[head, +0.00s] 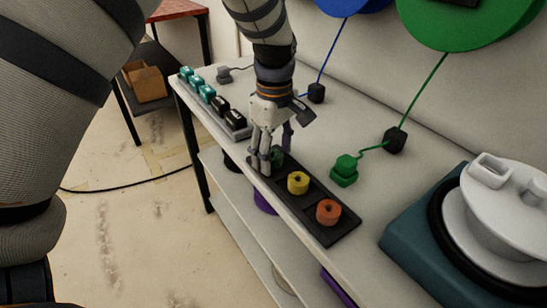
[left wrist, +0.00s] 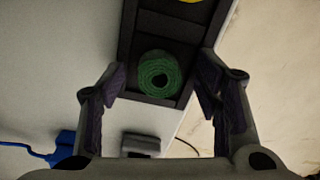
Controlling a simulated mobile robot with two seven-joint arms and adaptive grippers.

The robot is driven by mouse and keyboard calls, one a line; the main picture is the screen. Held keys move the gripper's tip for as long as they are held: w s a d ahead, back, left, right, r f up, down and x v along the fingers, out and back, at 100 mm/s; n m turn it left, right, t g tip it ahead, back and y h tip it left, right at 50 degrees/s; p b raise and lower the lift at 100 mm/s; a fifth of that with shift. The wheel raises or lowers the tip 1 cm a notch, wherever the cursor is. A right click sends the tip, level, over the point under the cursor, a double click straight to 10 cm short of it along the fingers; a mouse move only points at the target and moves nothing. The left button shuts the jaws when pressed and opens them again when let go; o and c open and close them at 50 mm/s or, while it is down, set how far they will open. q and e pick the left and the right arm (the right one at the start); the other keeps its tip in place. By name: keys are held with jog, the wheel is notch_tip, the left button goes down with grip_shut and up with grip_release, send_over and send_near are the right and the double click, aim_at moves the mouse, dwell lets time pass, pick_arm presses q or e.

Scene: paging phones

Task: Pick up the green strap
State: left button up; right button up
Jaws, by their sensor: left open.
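The green strap (left wrist: 159,75) is a rolled coil with a dark hole in its middle. It sits in the end compartment of a black tray (left wrist: 186,58), which also shows in the head view (head: 323,232). In the head view the green strap (head: 277,155) is partly hidden by my left gripper (head: 268,165). That gripper points down over this end of the tray. In the left wrist view my left gripper (left wrist: 165,105) is open, its fingers apart on either side of the strap and not touching it. My right gripper is not in view.
A yellow coil (head: 298,183) and an orange coil (head: 328,212) sit in the same tray. A rack of teal and black pieces (head: 207,93) stands to its left. A green block (head: 344,170) and a teal base with a white phone (head: 492,205) are to the right.

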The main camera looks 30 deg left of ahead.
pick_arm(q)
jog(key=c, duration=0.9)
